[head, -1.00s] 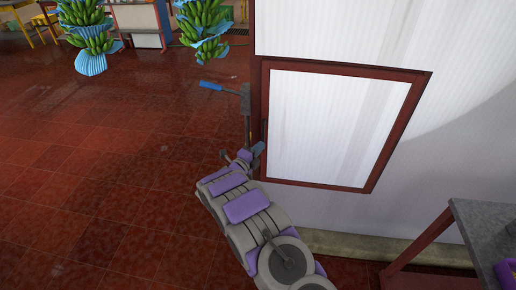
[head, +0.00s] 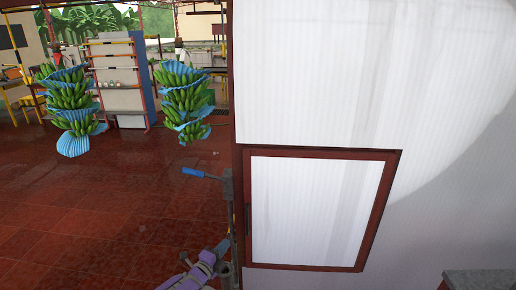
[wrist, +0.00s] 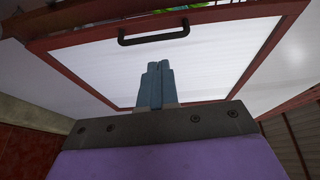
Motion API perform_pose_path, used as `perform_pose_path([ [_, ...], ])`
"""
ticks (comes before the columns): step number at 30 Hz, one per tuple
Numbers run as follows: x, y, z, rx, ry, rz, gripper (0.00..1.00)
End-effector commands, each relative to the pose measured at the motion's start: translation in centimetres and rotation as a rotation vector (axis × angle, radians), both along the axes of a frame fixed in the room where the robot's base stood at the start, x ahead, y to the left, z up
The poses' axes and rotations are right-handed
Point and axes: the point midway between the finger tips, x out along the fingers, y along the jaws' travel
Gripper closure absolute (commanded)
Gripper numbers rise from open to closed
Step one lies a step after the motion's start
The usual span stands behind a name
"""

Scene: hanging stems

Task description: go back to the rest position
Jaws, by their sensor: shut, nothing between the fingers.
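My gripper (head: 222,246) is at the bottom of the head view, left of a white door panel with a red-brown frame (head: 320,213). Its two blue-grey fingers are pressed together and empty, as the wrist view (wrist: 156,84) shows. In the wrist view the fingers point towards the panel's dark bar handle (wrist: 153,36) and look apart from it. In the head view the handle (head: 247,219) is on the panel's left side. Most of my arm is out of the head view.
A grey post with a blue-handled lever (head: 195,172) stands close to my gripper. Two banana stems with blue wraps, left (head: 70,105) and right (head: 184,100), hang farther back. A grey tabletop (head: 480,280) is at bottom right. The red tiled floor (head: 100,210) is clear at left.

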Motion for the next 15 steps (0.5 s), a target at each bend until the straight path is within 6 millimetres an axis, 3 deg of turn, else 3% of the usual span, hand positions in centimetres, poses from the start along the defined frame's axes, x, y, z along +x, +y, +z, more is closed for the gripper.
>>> perform_pose_path([
  [9,4.4,0.2,6.9,-0.024,0.214,0.246,1.0],
  [15,4.5,-0.3,11.0,-0.092,0.359,0.436,1.0],
])
